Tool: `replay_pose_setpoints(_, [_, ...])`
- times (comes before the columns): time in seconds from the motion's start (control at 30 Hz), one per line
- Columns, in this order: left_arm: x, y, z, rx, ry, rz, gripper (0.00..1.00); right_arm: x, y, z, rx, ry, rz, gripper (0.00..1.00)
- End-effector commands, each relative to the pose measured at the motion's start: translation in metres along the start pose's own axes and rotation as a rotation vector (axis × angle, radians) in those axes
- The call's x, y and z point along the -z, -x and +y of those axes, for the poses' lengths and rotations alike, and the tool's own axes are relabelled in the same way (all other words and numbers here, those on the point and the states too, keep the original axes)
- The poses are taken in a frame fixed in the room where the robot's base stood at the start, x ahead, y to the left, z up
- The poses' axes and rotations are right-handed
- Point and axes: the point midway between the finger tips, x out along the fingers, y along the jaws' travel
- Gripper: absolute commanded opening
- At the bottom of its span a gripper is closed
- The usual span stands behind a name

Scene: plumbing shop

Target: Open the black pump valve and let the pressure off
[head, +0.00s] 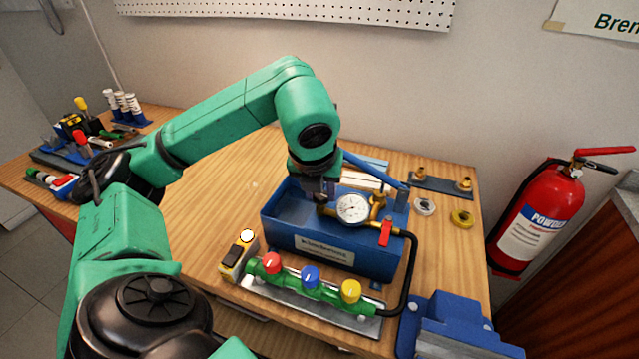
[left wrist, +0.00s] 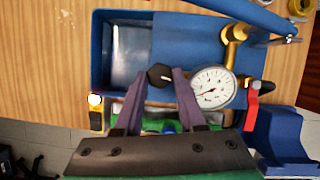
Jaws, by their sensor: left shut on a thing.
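The blue test pump (head: 335,245) stands on the wooden bench, with a round white pressure gauge (head: 352,208) and brass fittings on it. The gauge also shows in the left wrist view (left wrist: 213,87); its reading is too small to tell. The black pump valve (left wrist: 159,76) is a dark knob left of the gauge. My left gripper (head: 322,194) reaches down over the pump and is shut on the black valve, one finger on each side in the left wrist view. In the head view the gripper mostly hides the knob. My right gripper is not in view.
A red lever (head: 386,233) sits right of the gauge, beside a black hose (head: 409,280). A green manifold (head: 312,288) with red, blue and yellow knobs lies in front. A blue vise (head: 455,325) is front right. Bench left of the pump is clear.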

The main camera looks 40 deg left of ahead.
Motion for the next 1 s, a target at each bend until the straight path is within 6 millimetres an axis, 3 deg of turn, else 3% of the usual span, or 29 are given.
replay_pose_setpoints(0.6, [-0.0015, 0.0005, -0.0002, -0.017, 0.045, -0.005, 0.00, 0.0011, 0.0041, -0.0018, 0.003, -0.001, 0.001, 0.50])
replay_pose_setpoints(0.63, [-0.0014, 0.0005, -0.0002, -0.017, 0.045, -0.005, 0.47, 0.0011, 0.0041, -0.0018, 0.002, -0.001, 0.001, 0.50])
replay_pose_setpoints(0.7, [-0.0012, 0.0004, -0.0002, -0.018, 0.045, -0.004, 0.69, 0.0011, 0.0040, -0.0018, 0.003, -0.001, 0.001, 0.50])
replay_pose_setpoints(1.0, [0.0001, -0.0004, -0.0005, -0.017, 0.041, 0.000, 0.69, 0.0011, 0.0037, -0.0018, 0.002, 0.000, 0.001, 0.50])
